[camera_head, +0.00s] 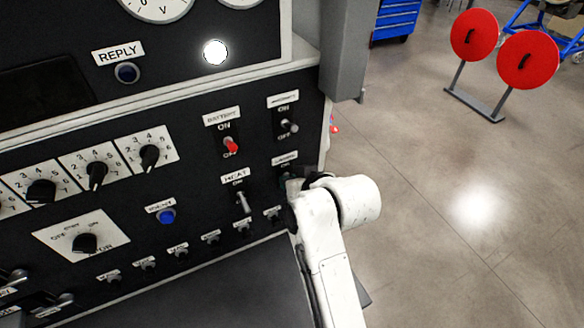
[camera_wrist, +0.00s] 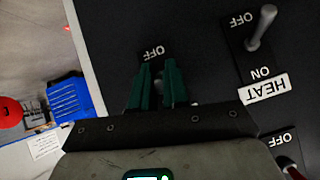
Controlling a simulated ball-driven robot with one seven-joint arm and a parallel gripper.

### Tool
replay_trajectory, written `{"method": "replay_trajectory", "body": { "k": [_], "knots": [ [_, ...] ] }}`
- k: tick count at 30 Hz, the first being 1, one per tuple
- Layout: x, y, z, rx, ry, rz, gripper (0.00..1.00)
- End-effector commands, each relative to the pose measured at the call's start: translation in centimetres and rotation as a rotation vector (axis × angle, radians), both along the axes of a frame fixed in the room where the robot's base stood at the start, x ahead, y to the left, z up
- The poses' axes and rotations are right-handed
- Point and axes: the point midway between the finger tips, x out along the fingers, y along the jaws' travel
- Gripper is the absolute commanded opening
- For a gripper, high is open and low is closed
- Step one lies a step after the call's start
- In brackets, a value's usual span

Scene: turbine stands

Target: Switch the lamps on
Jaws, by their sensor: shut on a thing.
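The black control panel (camera_head: 190,190) fills the left of the head view. The lamps label (camera_head: 285,158) is at its right edge, with ON just below it. My gripper (camera_head: 288,182) is at the switch under that label and mostly hides it. In the wrist view, which sees the panel upside down, the green fingers of my gripper (camera_wrist: 158,88) are closed around the lamps switch (camera_wrist: 158,84), beside an OFF mark (camera_wrist: 153,53). The lever shows only as a small grey piece between the fingers, and its setting cannot be told.
The heat switch (camera_head: 243,202) is just left of my gripper; it also shows in the wrist view (camera_wrist: 263,27). The red battery switch (camera_head: 230,145) and another toggle (camera_head: 289,126) are above. Open floor (camera_head: 460,200) lies right, with two red discs (camera_head: 527,60) on a stand.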

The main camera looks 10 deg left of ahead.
Motion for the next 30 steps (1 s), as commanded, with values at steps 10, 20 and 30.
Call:
{"method": "replay_trajectory", "body": {
  "k": [10,20,30],
  "knots": [
    [0.3,0.1,0.88,-0.08,0.117,-0.002,0.0],
    [0.35,0.13,0.82,-0.107,0.158,-0.003,0.0],
    [0.37,0.13,0.82,-0.107,0.157,-0.002,0.16]
  ]
}}
